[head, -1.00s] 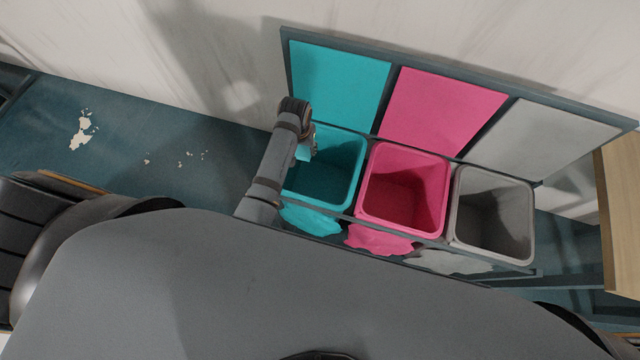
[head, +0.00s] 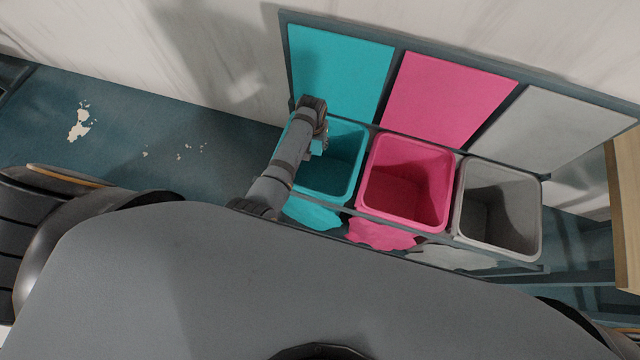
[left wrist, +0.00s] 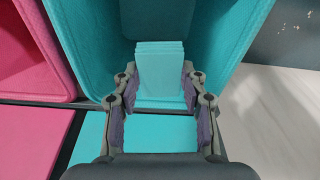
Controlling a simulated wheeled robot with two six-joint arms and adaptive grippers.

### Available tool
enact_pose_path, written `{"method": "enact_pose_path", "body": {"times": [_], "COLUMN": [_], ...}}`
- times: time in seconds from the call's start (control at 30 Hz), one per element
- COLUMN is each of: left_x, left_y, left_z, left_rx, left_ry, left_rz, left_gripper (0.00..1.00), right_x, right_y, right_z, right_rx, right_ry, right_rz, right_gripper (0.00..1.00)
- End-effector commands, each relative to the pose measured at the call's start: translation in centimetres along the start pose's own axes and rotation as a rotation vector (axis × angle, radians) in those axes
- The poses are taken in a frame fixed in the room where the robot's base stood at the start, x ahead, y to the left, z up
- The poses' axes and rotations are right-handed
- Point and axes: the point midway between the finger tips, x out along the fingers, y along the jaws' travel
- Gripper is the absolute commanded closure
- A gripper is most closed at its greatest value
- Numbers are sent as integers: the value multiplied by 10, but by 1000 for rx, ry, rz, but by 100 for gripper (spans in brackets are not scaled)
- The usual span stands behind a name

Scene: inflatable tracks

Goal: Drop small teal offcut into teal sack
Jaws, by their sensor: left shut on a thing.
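The teal sack (head: 347,165) is an open, square-mouthed bin at the left end of a row of three. In the left wrist view the teal sack (left wrist: 228,30) opens around and below the gripper. My left gripper (head: 322,143) is over the left part of its mouth. In the left wrist view my left gripper (left wrist: 160,98) is shut on the small teal offcut (left wrist: 160,72), a light teal piece with stacked edges, between its purple-lined fingers. In the head view the offcut is mostly hidden by the gripper. My right gripper is not in view.
A pink sack (head: 408,187) and a grey sack (head: 500,210) stand to the right in the same frame. Teal, pink and grey panels (head: 458,108) rise behind them. A wooden piece (head: 627,200) is at the far right.

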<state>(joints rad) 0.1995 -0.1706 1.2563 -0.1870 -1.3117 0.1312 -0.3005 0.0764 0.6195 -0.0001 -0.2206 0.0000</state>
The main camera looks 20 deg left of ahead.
Motion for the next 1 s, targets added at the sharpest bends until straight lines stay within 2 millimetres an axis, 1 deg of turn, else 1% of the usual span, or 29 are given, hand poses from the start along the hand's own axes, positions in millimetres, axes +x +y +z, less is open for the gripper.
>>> {"method": "enact_pose_path", "body": {"times": [0.03,0.3,0.33,0.5,0.83,0.93,1.0], "left_x": [7,5,5,5,3,-8,-20], "left_y": [0,0,0,0,0,0,0], "left_z": [1,1,1,1,0,-1,-3], "left_rx": [0,0,0,0,0,0,0], "left_ry": [1,0,0,0,0,1,1], "left_rz": [0,0,0,0,0,0,0], "left_gripper": [79,79,55,32,31,31,31], "right_x": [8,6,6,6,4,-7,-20], "right_y": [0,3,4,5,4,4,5], "right_z": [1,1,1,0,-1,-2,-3], "right_rx": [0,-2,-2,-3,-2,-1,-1], "right_ry": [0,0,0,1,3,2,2], "right_rz": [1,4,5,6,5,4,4], "right_gripper": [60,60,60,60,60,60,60]}}
